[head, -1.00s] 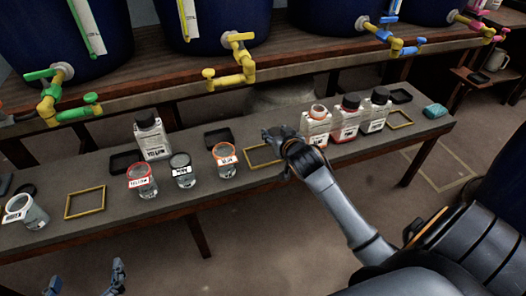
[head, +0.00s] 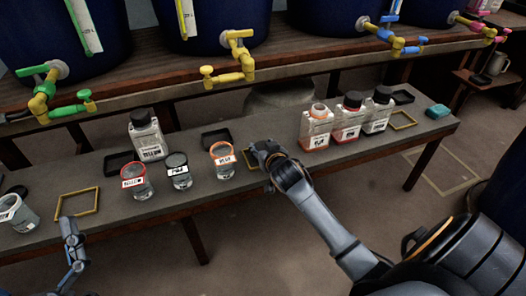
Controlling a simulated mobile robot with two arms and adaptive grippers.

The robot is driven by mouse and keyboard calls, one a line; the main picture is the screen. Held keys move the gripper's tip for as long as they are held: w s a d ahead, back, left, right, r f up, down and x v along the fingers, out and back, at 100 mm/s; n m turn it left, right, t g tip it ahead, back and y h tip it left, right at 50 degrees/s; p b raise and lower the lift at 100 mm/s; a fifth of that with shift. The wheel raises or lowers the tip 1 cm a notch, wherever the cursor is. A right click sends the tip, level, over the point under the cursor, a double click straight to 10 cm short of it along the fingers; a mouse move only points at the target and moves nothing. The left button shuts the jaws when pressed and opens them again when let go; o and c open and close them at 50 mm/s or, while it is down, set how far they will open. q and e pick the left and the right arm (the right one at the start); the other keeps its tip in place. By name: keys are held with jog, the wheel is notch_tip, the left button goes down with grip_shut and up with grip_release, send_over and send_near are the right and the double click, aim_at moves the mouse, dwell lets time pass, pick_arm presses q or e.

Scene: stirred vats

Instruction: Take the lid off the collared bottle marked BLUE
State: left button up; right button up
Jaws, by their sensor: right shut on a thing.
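Three square bottles stand at the right of the bench. One has an orange collar (head: 316,130) and an open neck with no cap; one has a red collar and black lid (head: 348,119); one has a dark lid (head: 379,112). A fourth black-lidded bottle (head: 147,139) stands at the left. Their labels are too small to read surely, so I cannot tell which says BLUE. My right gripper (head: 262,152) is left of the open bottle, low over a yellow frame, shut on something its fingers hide. My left gripper (head: 68,224) is by the left yellow frame; its jaws are unclear.
Ringed jars stand along the front: red (head: 136,184), dark (head: 179,172), orange (head: 222,161), and one at far left (head: 17,214). Black trays (head: 216,132) lie behind them. A yellow frame (head: 92,210) is empty. Vats with taps (head: 239,74) overhang the back. A teal block (head: 437,112) lies right.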

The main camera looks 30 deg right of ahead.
pick_arm(q)
jog(key=shift+s+a+r+t+h, duration=0.1)
jog(key=shift+s+r+t+h, duration=0.4)
jog(key=shift+s+r, duration=0.4)
pick_arm(e)
jog(key=shift+f, duration=0.4)
jog(key=shift+f, duration=0.15)
jog(key=o, duration=1)
